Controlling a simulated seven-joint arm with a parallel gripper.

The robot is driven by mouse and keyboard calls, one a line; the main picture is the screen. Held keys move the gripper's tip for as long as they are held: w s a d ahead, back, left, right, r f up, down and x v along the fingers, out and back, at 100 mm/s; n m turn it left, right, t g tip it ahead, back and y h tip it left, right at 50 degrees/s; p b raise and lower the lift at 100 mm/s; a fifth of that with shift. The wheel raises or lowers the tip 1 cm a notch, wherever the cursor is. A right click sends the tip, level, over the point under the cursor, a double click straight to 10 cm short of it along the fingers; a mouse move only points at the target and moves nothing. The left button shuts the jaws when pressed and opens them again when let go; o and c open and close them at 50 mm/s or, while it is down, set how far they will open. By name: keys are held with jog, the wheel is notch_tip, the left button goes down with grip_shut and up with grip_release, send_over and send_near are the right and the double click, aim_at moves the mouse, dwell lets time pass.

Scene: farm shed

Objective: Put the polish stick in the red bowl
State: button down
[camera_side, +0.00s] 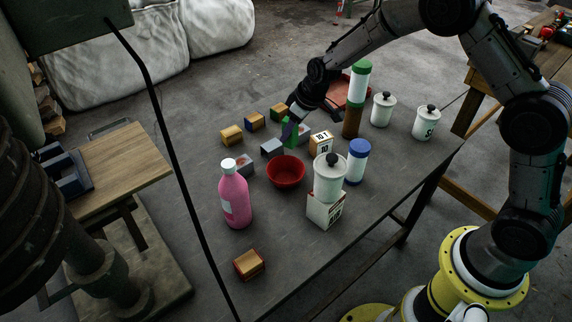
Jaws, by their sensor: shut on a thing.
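The red bowl (286,173) stands upright on the dark table, near the middle, and looks empty. My gripper (294,122) is above and behind the bowl, pointing down. The held thing is small in the view, and the fingertips are partly hidden. It is apart from the bowl.
A pink bottle (235,194) stands left of the bowl. A white lidded jar (329,179) on a white box (324,209) and a blue-capped container (357,161) stand right. Several small blocks lie behind. A brown green-topped stack (356,98) stands near my arm. The front table is mostly clear.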

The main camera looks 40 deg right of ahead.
jog(key=s+a, duration=0.2)
jog(key=a, duration=0.1)
send_over(279, 177)
jog(key=s, duration=0.2)
jog(key=shift+n+y, duration=0.3)
jog(key=f, duration=0.7)
jog(key=d+f, duration=0.1)
jog(key=f, duration=0.2)
jog(key=shift+f, duration=0.15)
jog(key=shift+f, duration=0.1)
jog(key=shift+c, duration=2)
grip_release()
